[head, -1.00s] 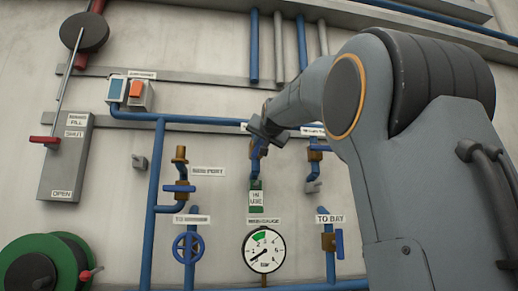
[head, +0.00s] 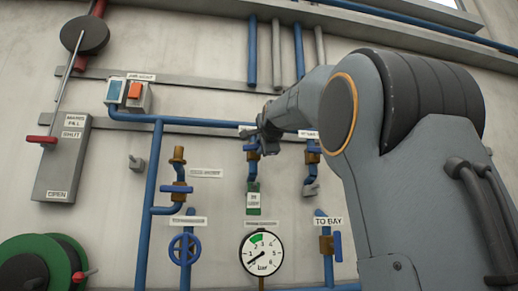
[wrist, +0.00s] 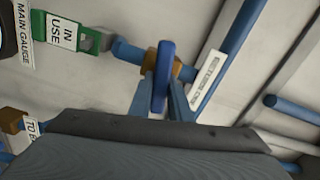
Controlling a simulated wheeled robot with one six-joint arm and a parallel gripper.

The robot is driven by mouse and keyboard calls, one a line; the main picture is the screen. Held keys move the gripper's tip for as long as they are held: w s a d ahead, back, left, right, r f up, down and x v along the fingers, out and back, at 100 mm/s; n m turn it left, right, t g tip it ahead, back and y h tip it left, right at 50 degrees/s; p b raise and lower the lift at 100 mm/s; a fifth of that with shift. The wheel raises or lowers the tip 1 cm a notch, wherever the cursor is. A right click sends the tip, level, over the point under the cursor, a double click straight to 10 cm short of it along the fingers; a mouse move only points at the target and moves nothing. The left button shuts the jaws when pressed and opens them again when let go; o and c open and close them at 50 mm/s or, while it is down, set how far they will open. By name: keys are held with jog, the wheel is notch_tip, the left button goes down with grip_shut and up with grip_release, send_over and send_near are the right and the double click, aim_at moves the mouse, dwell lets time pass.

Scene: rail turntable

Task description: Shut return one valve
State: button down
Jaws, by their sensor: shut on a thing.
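The return one valve has a brass body (wrist: 180,68) on a blue pipe, with a label (wrist: 208,75) beside it. Its flat blue lever (wrist: 162,78) stands between the fingers of my gripper (wrist: 163,92), one finger on each side. The jaws are shut on the lever. In the wrist view the lever lies across the line of its pipe. In the head view my gripper (head: 264,137) is at the upper middle valve (head: 253,155) and partly hides it and its label. A green IN USE tag (head: 253,199) hangs on the pipe below.
A similar valve (head: 312,151) is close on the right, partly behind my arm. The gauge (head: 262,253), the TO BAY valve (head: 329,244) and a blue handwheel (head: 185,248) are lower. A switch box (head: 128,93) and a lever box (head: 62,158) are left.

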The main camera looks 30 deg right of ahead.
jog(key=shift+f+m, duration=0.15)
jog(key=shift+m, duration=0.95)
jog(key=c, duration=1.6)
grip_release()
jog(key=shift+c, duration=0.2)
jog(key=b+v, duration=0.3)
jog(key=v, duration=0.4)
jog(key=shift+s+b, duration=0.3)
jog(key=shift+s, duration=0.1)
jog(key=shift+a, duration=0.1)
